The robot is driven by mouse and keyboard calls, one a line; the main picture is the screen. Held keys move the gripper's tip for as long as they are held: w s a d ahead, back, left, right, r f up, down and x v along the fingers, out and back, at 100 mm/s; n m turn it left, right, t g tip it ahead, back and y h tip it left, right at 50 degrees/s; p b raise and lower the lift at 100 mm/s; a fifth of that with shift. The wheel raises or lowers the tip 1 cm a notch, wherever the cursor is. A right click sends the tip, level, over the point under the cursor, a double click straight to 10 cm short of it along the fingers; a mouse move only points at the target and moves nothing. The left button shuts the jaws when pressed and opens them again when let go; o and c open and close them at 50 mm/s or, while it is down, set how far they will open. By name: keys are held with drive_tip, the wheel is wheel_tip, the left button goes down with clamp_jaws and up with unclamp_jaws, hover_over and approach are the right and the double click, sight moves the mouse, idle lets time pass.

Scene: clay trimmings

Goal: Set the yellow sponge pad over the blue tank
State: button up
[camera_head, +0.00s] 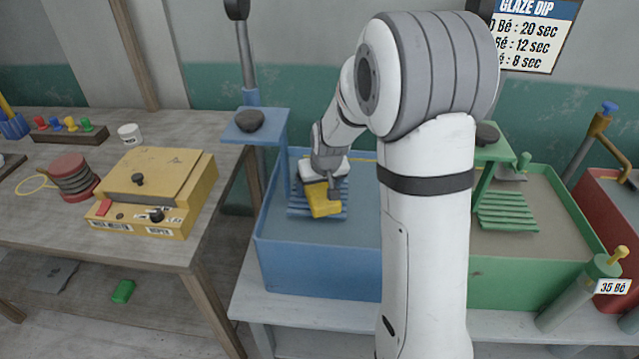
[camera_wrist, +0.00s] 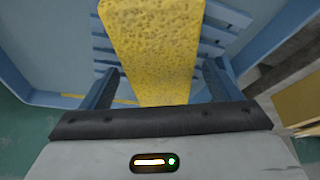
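The yellow sponge pad (camera_head: 321,205) is at the slatted blue rack (camera_head: 296,211) inside the blue tank (camera_head: 315,266). My gripper (camera_head: 325,187) is above the rack at the sponge's far end, pointing down. In the wrist view, the sponge (camera_wrist: 153,45) runs between my two fingers (camera_wrist: 160,75), with blue slats behind it. The fingers stand wide apart, one on each side close to the sponge's edges. Whether they press on it is unclear. The sponge's underside is hidden, so I cannot tell whether it rests on the slats or hangs just above them.
A blue post with a small shelf (camera_head: 271,123) holding a dark lump stands at the tank's left. A green tank (camera_head: 532,275) and a red tank (camera_head: 612,212) are to the right. A wooden table with a yellow box (camera_head: 160,185) is left. My arm hides the blue tank's right side.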

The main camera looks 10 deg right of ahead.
drive_tip(key=shift+s+r, duration=0.1)
drive_tip(key=shift+r, duration=0.45)
drive_tip(key=v, duration=1.1)
drive_tip(key=shift+m+g, duration=0.5)
drive_tip(key=shift+g, duration=0.4)
drive_tip(key=s, duration=2.4)
drive_tip(key=shift+d+r, duration=0.3)
drive_tip(key=shift+d, duration=0.05)
